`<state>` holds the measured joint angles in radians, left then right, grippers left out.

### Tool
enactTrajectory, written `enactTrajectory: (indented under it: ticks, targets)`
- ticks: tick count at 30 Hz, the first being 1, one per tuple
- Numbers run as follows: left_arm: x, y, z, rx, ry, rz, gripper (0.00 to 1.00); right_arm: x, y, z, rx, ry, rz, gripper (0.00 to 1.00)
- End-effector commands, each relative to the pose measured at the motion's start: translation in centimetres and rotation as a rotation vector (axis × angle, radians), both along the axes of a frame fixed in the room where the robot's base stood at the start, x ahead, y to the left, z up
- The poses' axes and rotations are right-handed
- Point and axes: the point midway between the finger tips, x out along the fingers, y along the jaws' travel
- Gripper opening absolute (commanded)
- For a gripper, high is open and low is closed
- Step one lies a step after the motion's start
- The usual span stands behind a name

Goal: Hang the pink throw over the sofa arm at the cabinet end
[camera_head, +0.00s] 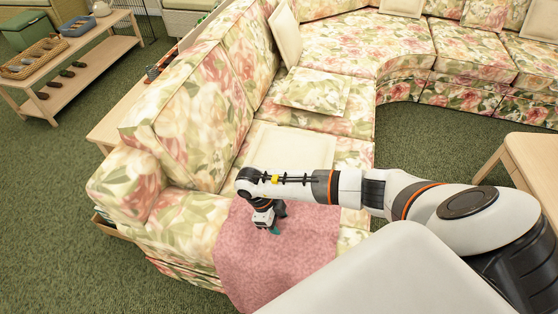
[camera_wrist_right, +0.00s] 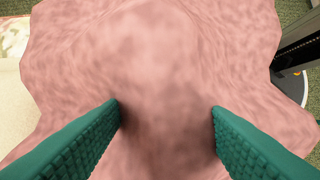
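The pink throw (camera_head: 280,256) lies spread over the near end of the floral sofa's seat, its lower part reaching down past the seat's front edge. The sofa arm (camera_head: 130,187) at this near end is floral and rounded, left of the throw, with no cloth on it. My right gripper (camera_head: 272,226) points down over the throw's upper part. In the right wrist view its green fingers (camera_wrist_right: 166,108) are apart, with the throw (camera_wrist_right: 150,50) filling the space between and beyond them, raised in a soft bulge. I cannot tell whether the fingertips touch it. My left gripper is out of view.
Cushions (camera_head: 313,91) lie along the sofa. A wooden shelf (camera_head: 72,92) with baskets stands at the upper left. A wooden table (camera_head: 530,160) is at the right. Green carpet (camera_head: 60,200) is free left of the sofa.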

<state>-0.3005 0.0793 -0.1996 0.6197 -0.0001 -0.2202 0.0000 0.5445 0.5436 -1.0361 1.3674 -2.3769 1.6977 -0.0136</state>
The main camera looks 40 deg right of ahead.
Motion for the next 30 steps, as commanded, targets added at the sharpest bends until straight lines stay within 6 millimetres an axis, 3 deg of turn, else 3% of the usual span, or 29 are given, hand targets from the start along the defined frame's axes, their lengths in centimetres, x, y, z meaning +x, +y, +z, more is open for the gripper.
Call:
enactTrajectory:
  ticks: [8,21,30]
  targets:
    - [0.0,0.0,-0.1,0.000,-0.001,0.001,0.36,0.3,0.2,0.8,0.000,-0.001,0.000,0.52]
    - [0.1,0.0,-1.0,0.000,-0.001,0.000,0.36,2.9,2.3,8.7,0.000,-0.004,0.002,0.52]
    - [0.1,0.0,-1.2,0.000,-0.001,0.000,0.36,3.5,3.0,11.1,0.000,0.000,0.001,0.52]
